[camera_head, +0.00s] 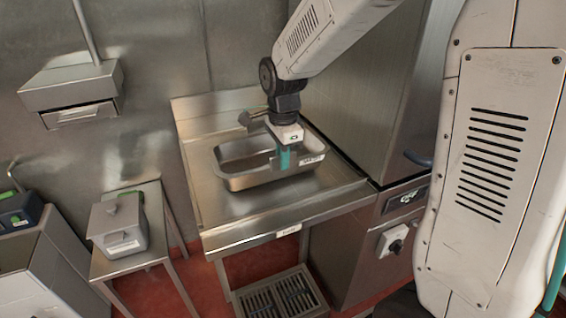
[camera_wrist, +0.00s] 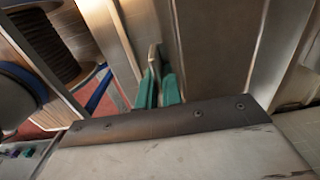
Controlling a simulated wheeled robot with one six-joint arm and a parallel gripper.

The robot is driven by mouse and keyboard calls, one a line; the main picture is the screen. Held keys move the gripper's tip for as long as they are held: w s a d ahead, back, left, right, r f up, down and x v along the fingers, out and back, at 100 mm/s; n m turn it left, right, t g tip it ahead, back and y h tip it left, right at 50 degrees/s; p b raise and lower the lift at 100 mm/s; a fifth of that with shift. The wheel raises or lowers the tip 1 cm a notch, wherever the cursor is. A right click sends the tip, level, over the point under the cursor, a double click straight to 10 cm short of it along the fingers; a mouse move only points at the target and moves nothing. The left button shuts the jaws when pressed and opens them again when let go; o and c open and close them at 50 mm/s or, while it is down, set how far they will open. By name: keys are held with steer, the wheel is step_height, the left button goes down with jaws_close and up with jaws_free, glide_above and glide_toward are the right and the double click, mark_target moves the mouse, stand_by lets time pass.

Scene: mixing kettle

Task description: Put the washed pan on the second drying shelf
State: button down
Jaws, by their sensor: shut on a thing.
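The pan (camera_head: 240,181) is a rectangular, open steel pan with rounded corners and a small label at its right end. It is upright over the steel table, and I cannot tell whether it rests on the top or hangs just above it. My gripper (camera_head: 286,160) points down at the pan's right part, with its teal fingers shut on the pan's wall. In the wrist view my gripper (camera_wrist: 158,90) shows its teal fingers close together with a thin metal edge between them. No drying shelf can be made out clearly in either view.
The steel table (camera_head: 225,222) has a raised back edge and bare room left and in front of the pan. A tall steel cabinet (camera_head: 350,90) stands close on the right. A small side table (camera_head: 130,265) holds a lidded metal box (camera_head: 118,226). A floor grate (camera_head: 278,296) lies below.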

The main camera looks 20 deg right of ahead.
steer(key=shift+f, duration=0.75)
steer(key=c, duration=1.6)
jaws_free()
steer(key=shift+f, duration=0.2)
steer(key=shift+o, duration=0.2)
step_height(320, 180, up, 12)
steer(key=shift+r, duration=0.1)
steer(key=s+d+n+t, duration=0.1)
steer(key=s+d+n, duration=0.1)
steer(key=s+n, duration=1.6)
steer(key=s, duration=0.8)
